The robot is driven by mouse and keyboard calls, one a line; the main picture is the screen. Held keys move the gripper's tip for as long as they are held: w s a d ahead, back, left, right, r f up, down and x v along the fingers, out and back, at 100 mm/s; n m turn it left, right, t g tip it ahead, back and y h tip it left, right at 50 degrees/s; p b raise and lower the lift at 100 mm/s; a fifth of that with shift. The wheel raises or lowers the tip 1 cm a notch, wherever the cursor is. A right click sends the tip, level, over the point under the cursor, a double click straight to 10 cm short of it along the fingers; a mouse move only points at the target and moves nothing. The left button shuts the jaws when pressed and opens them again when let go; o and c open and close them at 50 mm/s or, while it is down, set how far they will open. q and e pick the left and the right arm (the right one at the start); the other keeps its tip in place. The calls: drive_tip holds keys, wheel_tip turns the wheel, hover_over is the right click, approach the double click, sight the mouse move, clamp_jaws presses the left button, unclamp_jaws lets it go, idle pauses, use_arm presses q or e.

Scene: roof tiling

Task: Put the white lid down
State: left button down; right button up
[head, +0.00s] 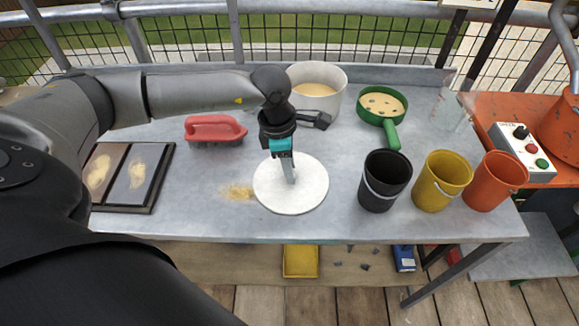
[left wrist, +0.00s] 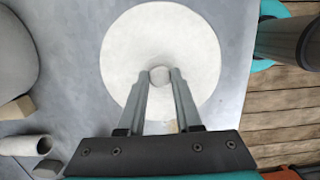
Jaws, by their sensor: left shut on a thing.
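The white lid (head: 306,194) is a flat round disc with a small knob in its middle. It is level, at or just above the grey table (head: 215,220) near the front edge; I cannot tell whether it touches. My left gripper (head: 290,177) points down over its centre. In the left wrist view, the gripper's fingers (left wrist: 159,77) are shut on the knob of the lid (left wrist: 125,45). The white pot (head: 297,75) stands uncovered behind it with sand-coloured stuff inside. My right gripper is not in view.
A red-handled brush (head: 213,127) lies behind left, and a dark tray (head: 152,194) further left. A green pan (head: 391,132) stands behind right. Black (head: 384,185), yellow (head: 440,180) and orange (head: 494,181) buckets stand right. Spilled sand (head: 237,192) lies beside the lid.

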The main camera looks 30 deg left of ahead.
sight(282, 179)
use_arm(q)
drive_tip(key=shift+f, duration=0.1)
drive_tip(key=c, duration=0.6)
unclamp_jaws()
drive_tip(key=shift+r, duration=0.25)
wheel_tip(282, 179, up, 12)
drive_tip(key=a+p, duration=0.1)
drive_tip(key=p, duration=0.1)
drive_tip(key=shift+s+a+f, duration=0.15)
drive_tip(key=shift+s+a, duration=0.1)
drive_tip(key=shift+s, duration=0.2)
